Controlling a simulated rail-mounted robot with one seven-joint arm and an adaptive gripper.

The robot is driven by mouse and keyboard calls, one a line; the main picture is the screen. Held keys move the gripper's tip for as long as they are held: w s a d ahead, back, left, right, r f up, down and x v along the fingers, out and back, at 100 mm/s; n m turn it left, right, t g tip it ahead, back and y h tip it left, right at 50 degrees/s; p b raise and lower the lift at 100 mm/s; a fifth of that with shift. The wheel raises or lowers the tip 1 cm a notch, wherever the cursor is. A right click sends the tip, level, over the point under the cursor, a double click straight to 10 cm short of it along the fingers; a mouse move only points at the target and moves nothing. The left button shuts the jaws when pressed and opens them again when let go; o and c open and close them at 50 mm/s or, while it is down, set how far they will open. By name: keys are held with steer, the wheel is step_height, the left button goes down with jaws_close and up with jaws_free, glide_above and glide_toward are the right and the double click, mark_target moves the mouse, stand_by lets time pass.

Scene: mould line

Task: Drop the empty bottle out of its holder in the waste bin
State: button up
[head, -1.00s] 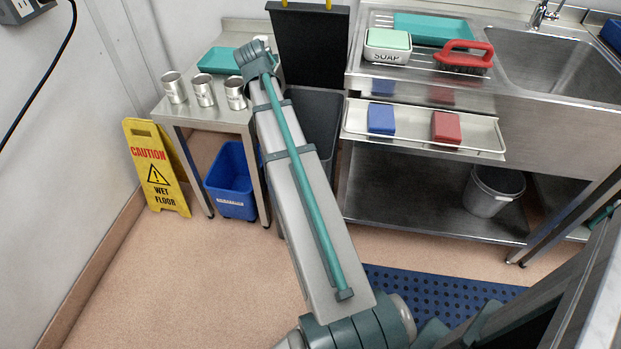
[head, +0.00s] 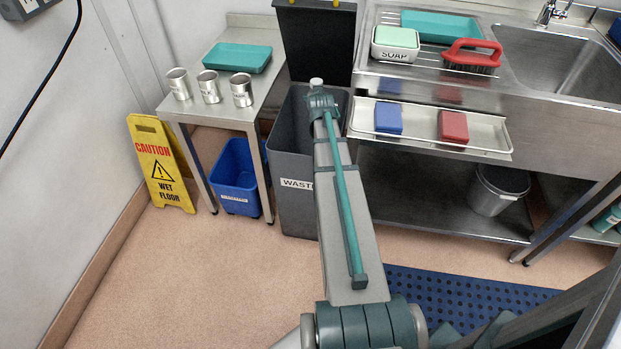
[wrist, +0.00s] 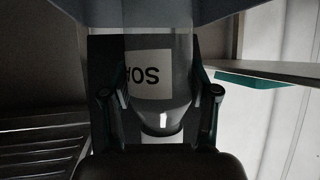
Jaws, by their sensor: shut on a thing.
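In the wrist view a clear bottle (wrist: 180,85) with a white label reading upside down stands between the two fingers of my gripper (wrist: 160,100). The gripper is shut on it, with the narrow neck towards the bottom of the picture. A broad blue-grey piece (wrist: 160,12) crosses the top edge and hides the bottle's other end; I cannot tell whether it is the holder. In the head view the grey waste bin (head: 293,210) stands between table and sink, its black lid (head: 316,45) raised. My arm's far end is over the bin's mouth and hides the gripper and bottle there.
A steel table (head: 203,107) at left carries several metal cups and a teal tray (head: 238,57). A blue tub (head: 236,180) and yellow caution sign (head: 160,165) stand below and beside it. At right, a sink shelf (head: 485,138) with blue and red sponges is close to the bin.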

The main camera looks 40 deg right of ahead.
steer(key=shift+f+b, duration=1.2)
steer(key=shift+f, duration=1.35)
steer(key=o, duration=1.2)
steer(key=shift+s+r, duration=0.1)
steer(key=v, duration=1.1)
steer(key=shift+s+a+r, duration=0.15)
steer(key=shift+s+a, duration=0.1)
steer(key=shift+a, duration=0.05)
